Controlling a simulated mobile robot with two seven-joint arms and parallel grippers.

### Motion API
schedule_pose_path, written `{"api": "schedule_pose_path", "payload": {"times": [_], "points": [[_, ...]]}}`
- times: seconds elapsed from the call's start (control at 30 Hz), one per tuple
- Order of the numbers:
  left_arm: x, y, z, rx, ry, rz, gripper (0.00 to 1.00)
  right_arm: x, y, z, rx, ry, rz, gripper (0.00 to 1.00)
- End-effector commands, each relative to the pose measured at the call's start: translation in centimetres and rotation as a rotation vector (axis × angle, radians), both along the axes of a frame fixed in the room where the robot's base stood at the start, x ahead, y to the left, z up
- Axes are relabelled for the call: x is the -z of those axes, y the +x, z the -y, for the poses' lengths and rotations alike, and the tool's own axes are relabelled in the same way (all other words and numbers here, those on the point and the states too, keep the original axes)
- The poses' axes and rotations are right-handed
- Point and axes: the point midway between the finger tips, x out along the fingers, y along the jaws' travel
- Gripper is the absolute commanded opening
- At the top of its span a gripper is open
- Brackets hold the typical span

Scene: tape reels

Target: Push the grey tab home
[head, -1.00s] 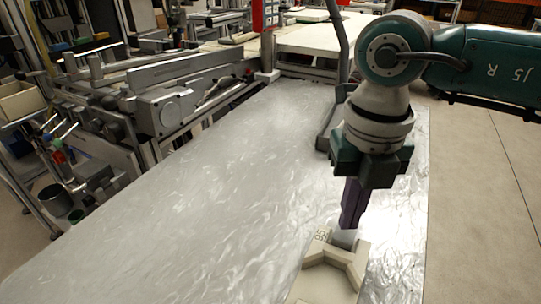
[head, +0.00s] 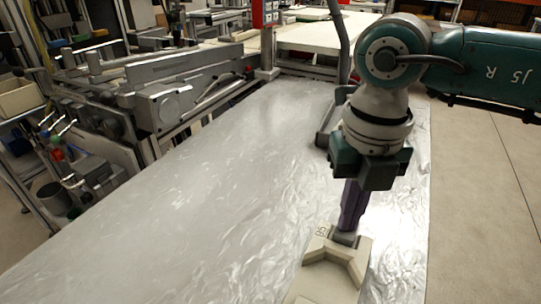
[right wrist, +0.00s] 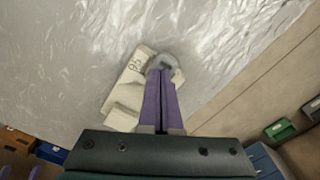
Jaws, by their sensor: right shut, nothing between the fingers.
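A cream fixture block (head: 330,275) with a raised, forked end and dark markings on one corner lies on the shiny table. It also shows in the right wrist view (right wrist: 124,92), partly hidden by my gripper. The small grey tab (head: 343,238) sits at the block's far end, in the gap between its two raised corners. My right gripper (head: 349,227), with purple fingers, is shut and empty and points down at the tab. In the right wrist view, the fingertips (right wrist: 162,72) overlap the grey tab (right wrist: 168,61); contact looks likely but is not clear. My left gripper is out of view.
The foil-like table (head: 190,190) is clear left of the block. A grey upright frame with a foot (head: 326,138) stands behind my right wrist. Metal machinery (head: 165,100) lines the table's far left side. Bare floor (head: 480,220) lies to the right.

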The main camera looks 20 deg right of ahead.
Motion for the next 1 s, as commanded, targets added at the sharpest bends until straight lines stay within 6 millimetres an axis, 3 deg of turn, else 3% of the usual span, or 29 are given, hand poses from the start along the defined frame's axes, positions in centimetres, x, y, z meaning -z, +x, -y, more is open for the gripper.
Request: {"api": "schedule_pose_path", "payload": {"times": [0.57, 1.0], "points": [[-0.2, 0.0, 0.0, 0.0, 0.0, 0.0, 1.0, -0.1, 0.0, 0.0, 0.001, -0.001, 0.0, 0.0], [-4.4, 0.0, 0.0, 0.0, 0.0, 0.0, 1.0, -4.7, 0.0, 0.0, 0.001, 0.0, 0.001, 0.0]]}}
